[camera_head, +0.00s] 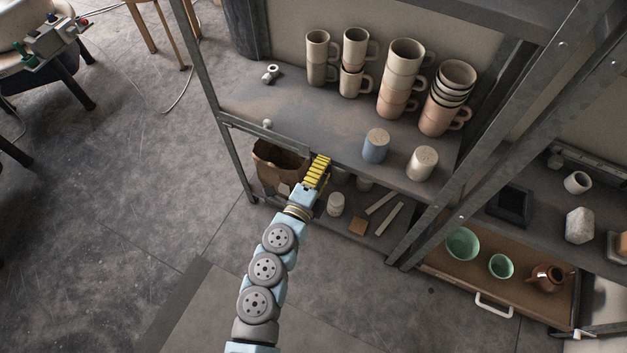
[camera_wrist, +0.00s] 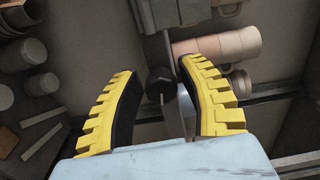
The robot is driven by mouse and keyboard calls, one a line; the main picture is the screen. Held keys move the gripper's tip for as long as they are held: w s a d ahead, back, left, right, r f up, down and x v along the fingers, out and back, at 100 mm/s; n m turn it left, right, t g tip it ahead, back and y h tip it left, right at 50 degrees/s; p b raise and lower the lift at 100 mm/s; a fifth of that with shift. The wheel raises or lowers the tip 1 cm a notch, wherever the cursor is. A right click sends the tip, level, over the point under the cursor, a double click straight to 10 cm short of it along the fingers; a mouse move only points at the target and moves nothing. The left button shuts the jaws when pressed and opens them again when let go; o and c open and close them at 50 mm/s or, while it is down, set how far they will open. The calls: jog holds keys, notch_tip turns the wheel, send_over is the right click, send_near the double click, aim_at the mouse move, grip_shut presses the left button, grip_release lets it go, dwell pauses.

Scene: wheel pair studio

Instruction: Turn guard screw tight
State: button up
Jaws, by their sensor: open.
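My gripper (camera_head: 319,163) is at the front edge of the upper shelf, near the right end of a metal guard strip (camera_head: 262,132). In the wrist view my gripper (camera_wrist: 158,68) has its two yellow ribbed fingers apart. A dark round knob, seemingly the guard screw (camera_wrist: 160,86), shows between the fingers, with clear gaps on both sides. I cannot tell how deep between the fingers it sits. In the head view the screw is hidden by my gripper. How tight it is cannot be seen.
Stacked mugs (camera_head: 399,75), a blue jar (camera_head: 375,146) and a pale jar (camera_head: 422,163) stand on the upper shelf (camera_head: 300,112). Below are a brown bin (camera_head: 270,172), a white jar (camera_head: 335,204) and sticks. Green bowls (camera_head: 462,243) sit right.

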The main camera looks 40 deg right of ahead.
jog(key=v, duration=1.1)
jog(key=shift+s+a, duration=0.2)
jog(key=shift+a, duration=0.15)
dwell(0.4)
